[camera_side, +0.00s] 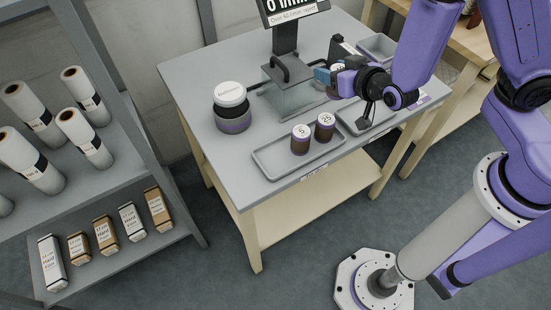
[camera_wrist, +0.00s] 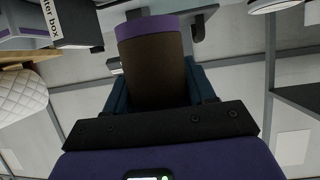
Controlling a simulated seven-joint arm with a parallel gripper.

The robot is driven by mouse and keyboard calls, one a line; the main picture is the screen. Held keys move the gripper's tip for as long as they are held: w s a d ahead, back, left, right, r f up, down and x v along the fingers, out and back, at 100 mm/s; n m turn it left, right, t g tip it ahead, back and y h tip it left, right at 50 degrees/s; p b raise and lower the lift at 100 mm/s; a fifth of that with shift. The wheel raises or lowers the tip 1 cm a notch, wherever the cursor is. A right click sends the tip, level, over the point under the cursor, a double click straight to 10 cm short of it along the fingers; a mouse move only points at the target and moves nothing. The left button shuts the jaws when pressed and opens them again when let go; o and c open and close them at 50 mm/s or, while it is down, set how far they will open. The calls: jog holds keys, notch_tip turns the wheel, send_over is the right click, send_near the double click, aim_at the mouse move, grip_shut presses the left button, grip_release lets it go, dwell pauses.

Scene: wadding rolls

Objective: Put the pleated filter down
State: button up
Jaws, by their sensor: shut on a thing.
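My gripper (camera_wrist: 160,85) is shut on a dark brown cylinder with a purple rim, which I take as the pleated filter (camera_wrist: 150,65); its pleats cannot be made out. In the wrist view the blue fingers are on either side of it. In the side view my gripper (camera_side: 324,76) is above the back right part of the grey table (camera_side: 190,75), beside a clear box with a black handle (camera_side: 290,98). The held filter is largely hidden there. Two similar brown cylinders with numbered tops, one on the left (camera_side: 300,142) and one on the right (camera_side: 325,128), stand upright on a grey tray (camera_side: 268,160).
A round purple-grey container with a white lid (camera_side: 231,102) stands at the table's left. A display (camera_side: 285,38) rises at the back. More trays lie at right (camera_side: 352,126) and back right (camera_side: 380,44). A shelf (camera_side: 85,195) with white rolls and small boxes stands left.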

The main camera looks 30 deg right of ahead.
jog(key=s+a+m+h, duration=0.1)
jog(key=s+a, duration=0.8)
jog(key=s, duration=0.3)
jog(key=shift+s+a+h, duration=0.2)
jog(key=shift+s+h, duration=0.1)
jog(key=shift+s, duration=0.1)
jog(key=shift+f, duration=0.15)
